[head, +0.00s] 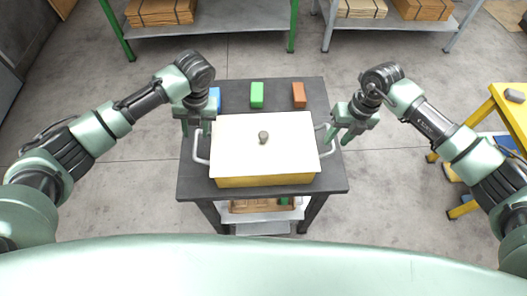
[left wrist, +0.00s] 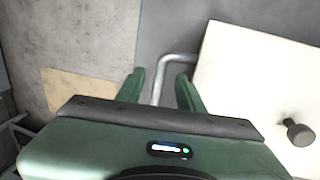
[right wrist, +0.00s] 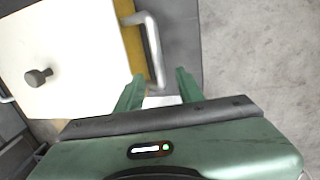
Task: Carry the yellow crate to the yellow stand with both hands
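The yellow crate (head: 265,181) sits on the dark table, covered by a white lid (head: 240,150) with a dark knob (head: 263,137). Grey bar handles stick out at its left (head: 199,150) and right (head: 330,138). My left gripper (head: 207,131) is at the left handle; in the left wrist view its open fingers (left wrist: 160,88) are on either side of the handle bar. My right gripper (head: 340,140) is at the right handle; in the right wrist view its open fingers (right wrist: 158,88) have the handle bar between them. The yellow stand (head: 508,110) is at the right edge.
The dark table (head: 325,180) also holds a blue block (head: 215,97), a green block (head: 257,94) and an orange block (head: 299,95) behind the crate. Shelves with cardboard (head: 200,38) stand at the back. Bare floor lies between table and stand.

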